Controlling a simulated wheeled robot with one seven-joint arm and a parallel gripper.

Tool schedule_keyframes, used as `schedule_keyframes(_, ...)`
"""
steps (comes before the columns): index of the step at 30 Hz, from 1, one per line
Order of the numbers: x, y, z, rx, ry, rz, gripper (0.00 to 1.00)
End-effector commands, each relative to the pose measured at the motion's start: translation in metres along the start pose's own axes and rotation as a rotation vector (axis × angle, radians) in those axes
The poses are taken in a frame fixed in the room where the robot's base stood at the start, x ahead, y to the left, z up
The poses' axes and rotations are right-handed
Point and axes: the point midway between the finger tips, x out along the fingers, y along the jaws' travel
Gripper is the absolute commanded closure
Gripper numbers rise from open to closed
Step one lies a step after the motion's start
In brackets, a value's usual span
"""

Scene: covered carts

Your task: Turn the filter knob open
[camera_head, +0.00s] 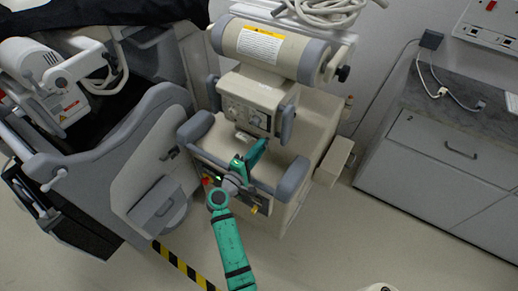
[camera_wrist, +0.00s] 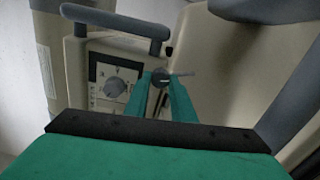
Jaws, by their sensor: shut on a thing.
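My gripper (camera_wrist: 159,84) reaches toward the front of a beige and grey machine (camera_head: 254,95). In the wrist view its two green fingers are closed on a small dark round knob (camera_wrist: 160,77) with a thin rod sticking out to the right. I take this to be the filter knob, though no label on it is readable. A larger grey dial (camera_wrist: 114,88) sits on the control panel to the left, apart from the fingers. In the head view my gripper (camera_head: 259,147) is in front of the machine, just below its control box, and the held knob is too small to make out.
A grey handle (camera_wrist: 118,20) runs above the panel, and a grey bumper (camera_wrist: 295,85) stands at the right. A grey cart (camera_head: 150,150) is close at left. A drawer cabinet (camera_head: 440,150) stands at right, with clear floor (camera_head: 370,235) before it.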

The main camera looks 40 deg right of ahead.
Motion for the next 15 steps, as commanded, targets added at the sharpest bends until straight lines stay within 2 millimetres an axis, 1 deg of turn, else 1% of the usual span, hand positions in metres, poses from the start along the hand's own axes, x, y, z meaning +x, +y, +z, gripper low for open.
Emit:
schedule_keyframes(12, 0.0, -0.0015, 0.0009, -0.01, -0.002, -0.002, 1.0)
schedule_keyframes(13, -0.0001, -0.0015, 0.0009, -0.01, -0.002, -0.002, 0.73)
schedule_keyframes(15, -0.0001, -0.0013, 0.0008, -0.009, -0.002, -0.002, 0.59)
